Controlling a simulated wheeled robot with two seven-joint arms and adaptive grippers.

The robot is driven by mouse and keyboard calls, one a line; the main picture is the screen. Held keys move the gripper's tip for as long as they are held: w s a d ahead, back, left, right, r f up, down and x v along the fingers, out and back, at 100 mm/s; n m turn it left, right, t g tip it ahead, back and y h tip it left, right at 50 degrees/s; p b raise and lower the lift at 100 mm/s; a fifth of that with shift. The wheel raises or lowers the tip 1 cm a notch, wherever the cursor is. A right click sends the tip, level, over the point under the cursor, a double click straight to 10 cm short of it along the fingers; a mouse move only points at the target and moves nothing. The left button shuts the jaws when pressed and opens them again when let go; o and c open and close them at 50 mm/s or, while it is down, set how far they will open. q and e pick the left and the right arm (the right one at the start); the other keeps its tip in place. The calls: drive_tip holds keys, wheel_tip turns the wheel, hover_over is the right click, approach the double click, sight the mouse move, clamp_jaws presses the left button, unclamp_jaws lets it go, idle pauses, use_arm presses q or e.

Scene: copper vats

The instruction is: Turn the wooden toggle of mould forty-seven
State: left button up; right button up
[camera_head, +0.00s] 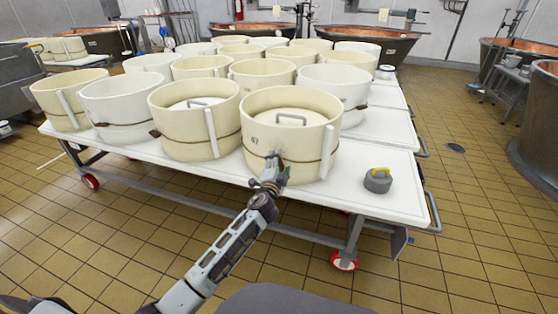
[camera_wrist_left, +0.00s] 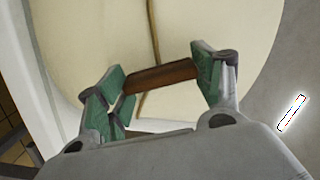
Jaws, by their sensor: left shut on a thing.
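The cream mould (camera_head: 314,135) at the front of the white table has a small dark marking on its wall, too small to read surely. It has a lid with a metal handle and a brown cord around it. My left gripper (camera_head: 271,163) is at the front of its wall. In the left wrist view, the brown wooden toggle (camera_wrist_left: 160,76) lies between the green finger pads of my left gripper (camera_wrist_left: 158,82), which is shut on it. The cord (camera_wrist_left: 153,45) runs up the mould wall behind the toggle. The toggle is hidden by the gripper in the head view. My right gripper is not in view.
Several cream and white moulds crowd the white table (camera_head: 390,205), one close at left (camera_head: 190,125). A grey weight with a yellow handle (camera_head: 378,180) stands to the right. The table's front right is otherwise clear. Copper vats (camera_head: 375,45) stand behind.

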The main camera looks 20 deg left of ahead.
use_arm(q)
drive_tip(key=m+p, duration=0.1)
drive_tip(key=m, duration=0.1)
drive_tip(key=shift+m, duration=0.4)
drive_tip(key=shift+f+m+p, duration=0.1)
drive_tip(key=shift+m+p, duration=0.45)
drive_tip(key=shift+m, duration=0.65)
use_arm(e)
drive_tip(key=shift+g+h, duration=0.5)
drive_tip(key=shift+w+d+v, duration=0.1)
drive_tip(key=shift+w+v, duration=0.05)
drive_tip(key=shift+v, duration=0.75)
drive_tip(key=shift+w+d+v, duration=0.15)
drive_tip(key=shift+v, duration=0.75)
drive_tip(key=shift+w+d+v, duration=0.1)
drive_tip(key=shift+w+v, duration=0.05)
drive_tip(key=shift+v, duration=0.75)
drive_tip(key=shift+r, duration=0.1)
use_arm(q)
drive_tip(key=o, duration=1)
drive_tip(key=shift+s, duration=0.15)
drive_tip(key=shift+s+d, duration=0.15)
drive_tip(key=shift+s, duration=1.8)
drive_tip(key=shift+s+d, duration=0.15)
drive_tip(key=shift+s, duration=1.75)
drive_tip(key=shift+s+d, duration=0.15)
drive_tip(key=shift+s, duration=1.8)
